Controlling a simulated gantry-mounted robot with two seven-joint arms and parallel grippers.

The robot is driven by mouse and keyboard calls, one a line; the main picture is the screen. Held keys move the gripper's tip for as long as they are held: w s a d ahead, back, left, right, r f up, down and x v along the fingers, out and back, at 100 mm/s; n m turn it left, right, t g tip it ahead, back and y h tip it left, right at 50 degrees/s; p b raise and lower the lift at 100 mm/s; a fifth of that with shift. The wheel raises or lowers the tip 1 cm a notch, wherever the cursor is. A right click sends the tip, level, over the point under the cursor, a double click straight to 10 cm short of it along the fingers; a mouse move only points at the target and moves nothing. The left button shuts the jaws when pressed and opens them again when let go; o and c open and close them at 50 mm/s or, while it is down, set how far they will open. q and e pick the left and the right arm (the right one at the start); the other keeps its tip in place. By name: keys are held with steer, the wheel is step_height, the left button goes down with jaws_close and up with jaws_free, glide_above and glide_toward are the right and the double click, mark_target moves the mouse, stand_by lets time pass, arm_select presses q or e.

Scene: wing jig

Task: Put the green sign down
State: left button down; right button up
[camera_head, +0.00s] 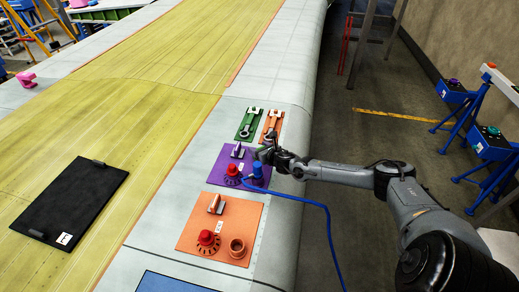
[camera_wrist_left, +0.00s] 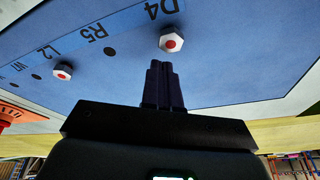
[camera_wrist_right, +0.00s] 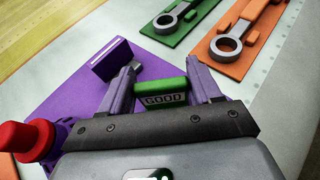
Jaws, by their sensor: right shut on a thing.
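The green sign (camera_wrist_right: 174,84), lettered GOOD, is between the two fingers of my right gripper (camera_wrist_right: 162,78) in the right wrist view. My right gripper (camera_head: 265,156) is shut on it, low over the purple board (camera_head: 219,175). A purple slotted holder (camera_wrist_right: 111,59) stands on that board, just beyond and left of the sign, apart from it. In the head view the sign is too small or hidden to make out. My left gripper (camera_wrist_left: 161,82) shows in the left wrist view with its fingers together and empty, near a blue panel with hex pieces.
The purple board also carries a red knob (camera_head: 233,170) and a blue plug (camera_head: 257,172) with a trailing blue cable (camera_head: 328,226). Green (camera_head: 249,125) and orange (camera_head: 271,126) boards with wrenches lie behind. An orange board (camera_head: 221,228) is in front; a black mat (camera_head: 71,205) lies left.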

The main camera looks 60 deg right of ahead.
steer(key=o, duration=1.1)
steer(key=shift+c, duration=0.2)
arm_select(q)
steer(key=shift+r+p, duration=0.25)
steer(key=shift+p, duration=0.05)
arm_select(e)
steer(key=shift+r, duration=0.2)
arm_select(q)
steer(key=shift+d, duration=0.1)
arm_select(e)
steer(key=shift+s+a, duration=0.1)
steer(key=shift+s, duration=0.1)
arm_select(q)
steer(key=shift+r+p, duration=0.35)
steer(key=shift+p, duration=0.05)
arm_select(e)
steer(key=v, duration=1.1)
steer(key=shift+s+r, duration=0.15)
steer(key=shift+r, duration=0.05)
steer(key=shift+a, duration=0.15)
